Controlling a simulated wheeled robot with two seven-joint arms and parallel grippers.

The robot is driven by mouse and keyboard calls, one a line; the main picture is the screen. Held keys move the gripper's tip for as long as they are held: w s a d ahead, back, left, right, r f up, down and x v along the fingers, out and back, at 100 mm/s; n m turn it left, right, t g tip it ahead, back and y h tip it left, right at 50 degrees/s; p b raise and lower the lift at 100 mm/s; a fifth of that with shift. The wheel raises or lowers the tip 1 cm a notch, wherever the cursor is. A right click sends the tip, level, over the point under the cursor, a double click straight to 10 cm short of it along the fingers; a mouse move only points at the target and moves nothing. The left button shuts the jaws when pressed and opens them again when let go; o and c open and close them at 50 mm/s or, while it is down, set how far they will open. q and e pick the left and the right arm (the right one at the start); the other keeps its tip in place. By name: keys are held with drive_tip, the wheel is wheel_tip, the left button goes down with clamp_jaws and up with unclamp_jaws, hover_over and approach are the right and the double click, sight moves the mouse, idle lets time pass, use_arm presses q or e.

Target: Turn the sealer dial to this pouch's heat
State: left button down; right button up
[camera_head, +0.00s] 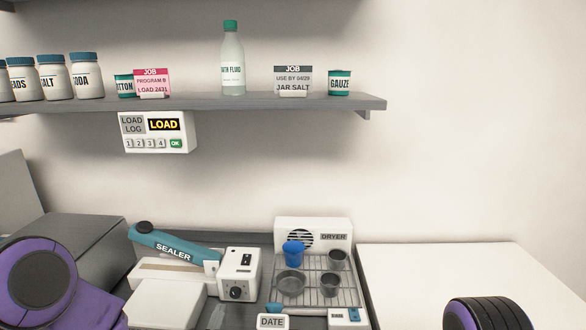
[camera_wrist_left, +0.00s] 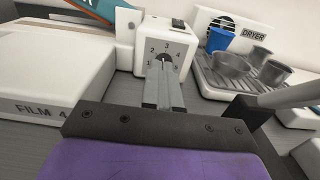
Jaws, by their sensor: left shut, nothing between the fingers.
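The white sealer (camera_head: 165,268) with its raised teal arm (camera_head: 172,248) stands on the counter. Its control box (camera_head: 241,262) carries a dark dial (camera_head: 236,293) on the front. A white block before the sealer reads FILM 4 (camera_wrist_left: 42,110). I cannot make out a pouch. My right gripper is out of view.
A dryer (camera_head: 312,235) with a rack of metal cups and a blue cup (camera_head: 293,253) stands just right of the dial. A DATE block (camera_head: 272,322) is at the front. A shelf (camera_head: 250,104) with jars and job cards runs above. The right white counter (camera_head: 430,270) is clear.

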sight(235, 293)
use_arm(q)
drive_tip(key=w, duration=0.5)
drive_tip(key=shift+w+d+f, duration=0.1)
drive_tip(key=shift+w+f, duration=0.05)
drive_tip(key=shift+w, duration=0.25)
drive_tip(key=shift+w+r, duration=0.2)
drive_tip(key=shift+r, duration=0.25)
drive_tip(key=shift+f+b, duration=0.15)
drive_tip(key=shift+b, duration=0.4)
drive_tip(key=shift+d, duration=0.1)
drive_tip(key=shift+s+d+b, duration=0.1)
drive_tip(key=shift+d+b, duration=0.2)
drive_tip(key=shift+b, duration=0.3)
drive_tip(key=shift+d+b, duration=0.15)
drive_tip(key=shift+b, duration=0.25)
drive_tip(key=shift+d+b, duration=0.5)
drive_tip(key=shift+d, duration=0.15)
